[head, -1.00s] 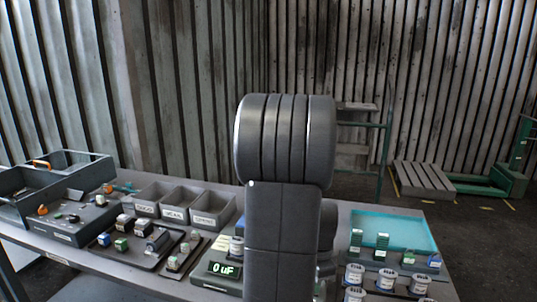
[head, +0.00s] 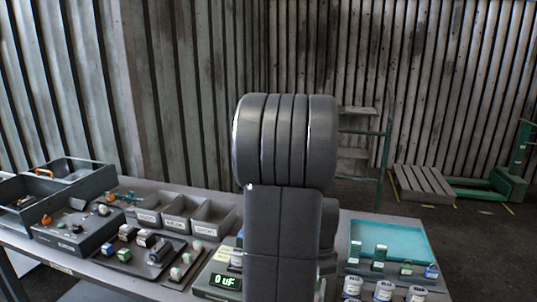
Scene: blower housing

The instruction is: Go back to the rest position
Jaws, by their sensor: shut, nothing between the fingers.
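My arm stands upright in the middle of the head view, its dark grey links and rounded joint in front of the table. My gripper does not show; the arm may hide it. The long grey table (head: 90,268) runs across the lower part of the view. On it, a meter (head: 225,282) reads "0 uF", partly covered by my arm. Three labelled grey bins (head: 183,216) stand behind a dark tray of small parts (head: 140,258).
A teal tray (head: 393,240) lies at the table's right, with small green parts and several white spools (head: 384,289) in front. An open grey case (head: 70,185) stands at the far left. A pallet (head: 424,184) and a green stand (head: 365,150) are on the floor behind.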

